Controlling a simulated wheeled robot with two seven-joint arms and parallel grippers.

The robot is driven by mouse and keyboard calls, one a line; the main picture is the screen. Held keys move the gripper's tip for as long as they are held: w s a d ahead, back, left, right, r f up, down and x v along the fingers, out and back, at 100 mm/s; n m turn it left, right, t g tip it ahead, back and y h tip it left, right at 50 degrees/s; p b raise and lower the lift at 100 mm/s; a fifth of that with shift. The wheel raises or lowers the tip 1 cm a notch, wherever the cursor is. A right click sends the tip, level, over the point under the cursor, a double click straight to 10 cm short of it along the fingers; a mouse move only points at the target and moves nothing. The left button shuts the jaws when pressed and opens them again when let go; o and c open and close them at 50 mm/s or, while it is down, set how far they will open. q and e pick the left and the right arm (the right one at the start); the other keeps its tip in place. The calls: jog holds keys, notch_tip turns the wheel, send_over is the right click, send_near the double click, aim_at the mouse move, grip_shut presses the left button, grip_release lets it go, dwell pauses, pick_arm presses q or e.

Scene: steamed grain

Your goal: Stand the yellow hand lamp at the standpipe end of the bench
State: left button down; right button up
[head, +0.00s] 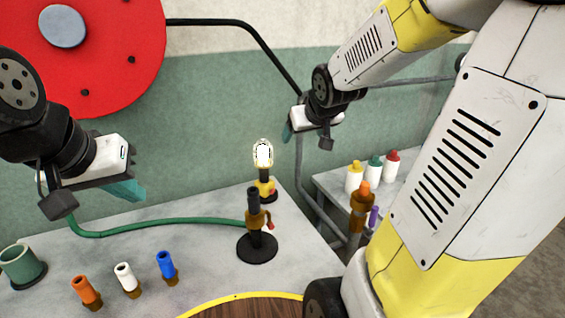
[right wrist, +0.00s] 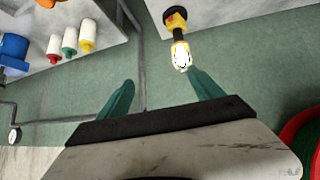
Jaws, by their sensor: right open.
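The yellow hand lamp (head: 265,187) stands upright at the far right corner of the grey bench (head: 205,262), its bulb lit. It is just behind the standpipe (head: 254,212), which has a round black base. In the right wrist view the lamp (right wrist: 180,38) shows at the top, its bulb near one teal fingertip; I cannot tell whether they touch. My right gripper (head: 292,130) is open, with nothing between its spread fingers in the right wrist view (right wrist: 160,85). My left gripper (head: 122,190) hangs over the bench's left side; its finger opening is unclear.
A green hose (head: 150,226) runs along the bench to the standpipe. Orange (head: 86,291), white (head: 126,278) and blue (head: 166,266) nozzles stand in front, with a green cup (head: 22,265) at left. A side table (head: 330,182) holds several bottles. A red disc (head: 100,55) is behind.

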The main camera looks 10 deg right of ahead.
jog(key=s+a+r+g+y, duration=0.1)
jog(key=s+a, duration=0.3)
jog(key=s, duration=0.5)
jog(key=s+a+r+g+y, duration=0.1)
jog(key=s+a, duration=0.3)
jog(key=s, duration=0.6)
jog(key=shift+s+g, duration=0.2)
jog(key=shift+g, duration=0.3)
